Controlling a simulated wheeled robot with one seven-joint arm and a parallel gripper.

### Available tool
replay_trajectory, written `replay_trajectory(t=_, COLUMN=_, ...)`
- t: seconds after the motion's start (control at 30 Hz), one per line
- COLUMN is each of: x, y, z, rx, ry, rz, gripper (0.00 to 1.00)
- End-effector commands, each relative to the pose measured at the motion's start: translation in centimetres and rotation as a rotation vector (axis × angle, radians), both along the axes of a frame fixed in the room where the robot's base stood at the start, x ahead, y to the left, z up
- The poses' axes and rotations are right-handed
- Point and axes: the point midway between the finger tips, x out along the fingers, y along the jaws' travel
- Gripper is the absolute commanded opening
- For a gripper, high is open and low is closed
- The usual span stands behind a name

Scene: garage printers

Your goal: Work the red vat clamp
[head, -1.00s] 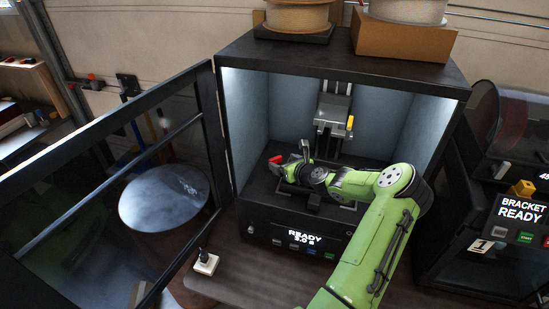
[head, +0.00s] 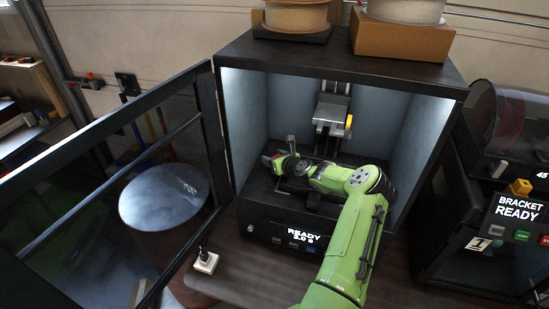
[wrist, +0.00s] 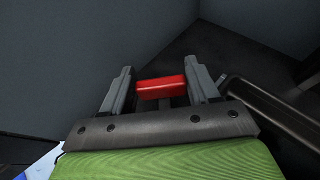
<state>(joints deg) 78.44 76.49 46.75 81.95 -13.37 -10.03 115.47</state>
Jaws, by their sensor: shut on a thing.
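The red vat clamp (head: 267,157) is at the left of the lit chamber of the open printer (head: 340,52), low down by the vat area. In the wrist view the clamp's red bar (wrist: 161,88) lies crosswise between my two grey fingers. My gripper (head: 275,160) reaches into the chamber from the right and is shut on the red clamp; it also shows in the wrist view (wrist: 158,74). My green wrist and arm hide much of the vat area and the clamp's base in the head view.
The printer's glass door (head: 105,170) stands open to the left. A grey build head (head: 333,112) with a yellow knob (head: 349,121) hangs above my arm. The chamber's right wall is close to my arm. A dark bar (wrist: 265,105) lies right of my fingers.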

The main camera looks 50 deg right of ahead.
Motion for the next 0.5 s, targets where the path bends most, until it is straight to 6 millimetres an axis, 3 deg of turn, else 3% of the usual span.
replay_trajectory(t=0.27, x=0.05, y=-0.09, z=-0.07, rx=0.0, ry=-0.002, rz=0.031, gripper=0.3)
replay_trajectory(t=0.5, x=0.09, y=-0.2, z=-0.27, rx=0.0, ry=-0.005, rz=0.162, gripper=0.3)
